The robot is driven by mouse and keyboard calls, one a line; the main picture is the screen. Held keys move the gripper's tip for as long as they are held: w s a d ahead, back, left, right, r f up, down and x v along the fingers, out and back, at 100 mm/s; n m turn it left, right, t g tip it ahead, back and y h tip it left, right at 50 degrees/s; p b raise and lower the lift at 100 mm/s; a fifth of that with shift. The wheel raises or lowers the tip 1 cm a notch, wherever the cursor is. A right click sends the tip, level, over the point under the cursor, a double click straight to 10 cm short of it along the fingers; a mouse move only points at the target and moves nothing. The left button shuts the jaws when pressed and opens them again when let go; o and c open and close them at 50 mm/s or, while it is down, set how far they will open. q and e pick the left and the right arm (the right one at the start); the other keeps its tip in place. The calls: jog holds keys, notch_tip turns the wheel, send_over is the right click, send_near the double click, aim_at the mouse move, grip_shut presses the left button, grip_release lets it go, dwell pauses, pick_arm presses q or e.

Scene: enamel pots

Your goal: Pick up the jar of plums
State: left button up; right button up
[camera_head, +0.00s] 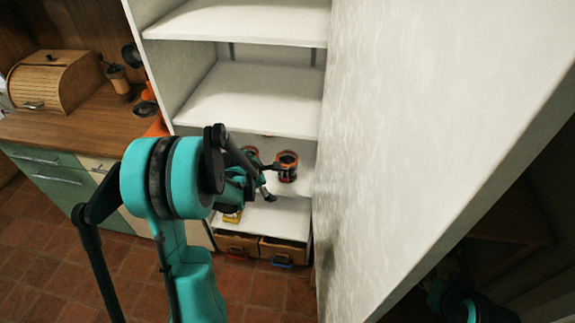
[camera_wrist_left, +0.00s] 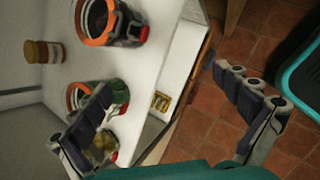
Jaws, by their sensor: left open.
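A clip-top jar with an orange seal and dark contents (camera_head: 287,168), probably the plums, stands on a lower shelf of the white cabinet. It also shows at the top of the left wrist view (camera_wrist_left: 128,28). My left gripper (camera_head: 270,182) is open and empty, just left of this jar in the head view. In the left wrist view, my gripper (camera_wrist_left: 162,80) has its fingers spread wide, and the dark jar is beyond them, apart from both. A second orange-sealed jar with greenish contents (camera_wrist_left: 121,97) is partly hidden behind one finger.
A brown-lidded jar (camera_wrist_left: 42,52) stands farther along the shelf. The cabinet's shelf above (camera_head: 262,98) is empty. A large white panel (camera_head: 420,110) bounds the right side. Wooden drawers (camera_head: 236,244) sit below. A counter with a bread box (camera_head: 55,80) is at left.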

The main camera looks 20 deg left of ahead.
aim_at(285, 164)
pick_arm(q)
jog(key=w+f+b, duration=0.1)
jog(key=w, duration=0.3)
jog(key=w+f+n+b, duration=0.1)
jog(key=w+f, duration=0.1)
jog(key=w, duration=0.3)
jog(key=w+f+n+b, duration=0.1)
jog(key=w, duration=0.4)
jog(key=shift+d+f, duration=0.1)
jog(key=shift+f, duration=0.15)
jog(key=shift+s+r, duration=0.1)
jog(key=shift+c, duration=0.9)
jog(key=c, duration=1.7)
jog(key=shift+r, duration=0.15)
